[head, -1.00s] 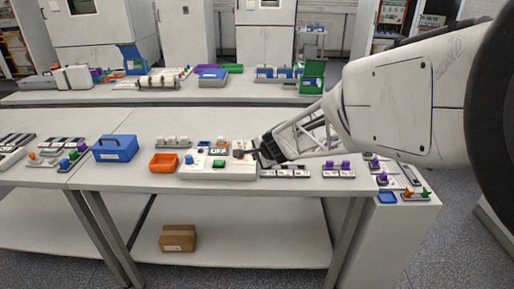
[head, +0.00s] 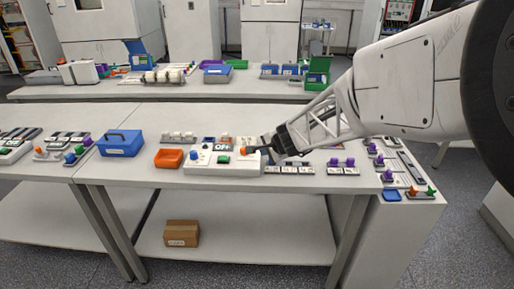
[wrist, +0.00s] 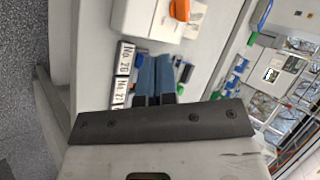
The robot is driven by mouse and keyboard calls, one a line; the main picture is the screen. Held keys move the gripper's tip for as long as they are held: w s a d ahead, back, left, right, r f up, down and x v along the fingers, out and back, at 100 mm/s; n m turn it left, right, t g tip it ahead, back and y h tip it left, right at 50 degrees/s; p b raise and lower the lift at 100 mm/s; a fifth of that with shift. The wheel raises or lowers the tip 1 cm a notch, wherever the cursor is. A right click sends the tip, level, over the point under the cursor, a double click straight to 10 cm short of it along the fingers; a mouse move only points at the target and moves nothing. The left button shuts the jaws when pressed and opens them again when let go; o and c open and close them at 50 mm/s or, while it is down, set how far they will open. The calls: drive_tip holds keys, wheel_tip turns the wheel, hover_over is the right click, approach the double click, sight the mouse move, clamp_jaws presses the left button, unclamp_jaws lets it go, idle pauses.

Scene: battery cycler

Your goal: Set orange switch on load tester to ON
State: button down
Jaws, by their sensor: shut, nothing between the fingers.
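The load tester (head: 222,169) is a white box on the near bench with a blue knob, a green button and a small display that seems to read OFF. Its orange switch (head: 243,151) is at the right end of the top. In the wrist view the orange switch (wrist: 180,10) shows at the top edge, on the white tester body (wrist: 135,14). My gripper (head: 254,149) is shut and empty, its thin fingertips just right of the switch. The wrist view shows the shut fingertips (wrist: 155,60) apart from the switch. The switch's exact tilt is too small to tell.
An orange bin (head: 169,158) and a blue toolbox (head: 120,143) stand left of the tester. Labelled modules (head: 290,170) lie in a row beneath my gripper, right of the tester. Purple-topped parts (head: 342,163) stand further right. The bench front is clear.

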sight(244, 153)
drive_tip(key=x, duration=1)
drive_tip(key=shift+w+a, duration=1.15)
drive_tip(key=shift+w, duration=0.3)
